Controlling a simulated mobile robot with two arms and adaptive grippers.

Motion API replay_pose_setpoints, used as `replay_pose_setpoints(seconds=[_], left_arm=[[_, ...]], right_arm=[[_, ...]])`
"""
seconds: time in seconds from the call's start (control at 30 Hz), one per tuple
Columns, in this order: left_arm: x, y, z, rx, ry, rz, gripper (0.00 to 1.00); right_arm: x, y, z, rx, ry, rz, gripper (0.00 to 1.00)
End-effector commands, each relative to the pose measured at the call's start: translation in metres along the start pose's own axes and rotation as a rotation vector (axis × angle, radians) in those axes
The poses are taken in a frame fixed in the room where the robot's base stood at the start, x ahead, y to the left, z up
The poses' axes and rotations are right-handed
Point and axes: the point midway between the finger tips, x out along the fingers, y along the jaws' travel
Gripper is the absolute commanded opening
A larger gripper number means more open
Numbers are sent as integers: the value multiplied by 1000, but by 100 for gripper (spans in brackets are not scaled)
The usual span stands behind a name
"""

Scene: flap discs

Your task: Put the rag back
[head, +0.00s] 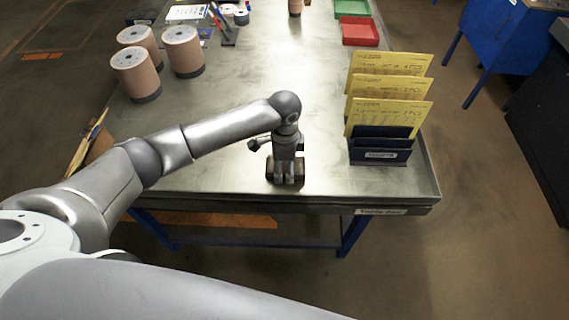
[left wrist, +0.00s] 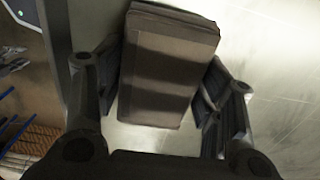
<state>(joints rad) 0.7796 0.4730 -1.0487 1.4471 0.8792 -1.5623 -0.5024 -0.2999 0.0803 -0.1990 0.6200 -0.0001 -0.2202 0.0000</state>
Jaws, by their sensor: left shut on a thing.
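The rag (left wrist: 168,65) is a folded, dark brown-grey block in the left wrist view, between the two fingers. My left gripper (head: 286,172) is shut on it, close over the front edge of the metal table (head: 225,165). In the head view, only brown edges of the rag (head: 299,170) show around the fingers. I cannot tell whether the rag touches the tabletop. My right gripper is not in view.
A dark blue rack (head: 380,150) with several yellow cards stands right of the gripper. Several brown rolls (head: 136,74) stand at the back left. Red (head: 360,31) and green (head: 352,8) trays lie at the back right. The table's middle is clear.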

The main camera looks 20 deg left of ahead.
Motion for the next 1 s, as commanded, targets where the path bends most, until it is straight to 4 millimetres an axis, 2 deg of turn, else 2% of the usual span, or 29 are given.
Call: replay_pose_setpoints(seconds=[0.03,0.2,0.6,0.77,1.0], left_arm=[[2,0,0,0,0,1,63],[1,0,0,0,0,1,84],[-4,0,0,0,0,-1,84],[-28,-1,-1,2,4,-3,84],[-80,-1,-1,1,3,-3,84]], right_arm=[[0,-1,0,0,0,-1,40],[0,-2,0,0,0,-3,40],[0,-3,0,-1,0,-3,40],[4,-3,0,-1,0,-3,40],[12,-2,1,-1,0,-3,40]])
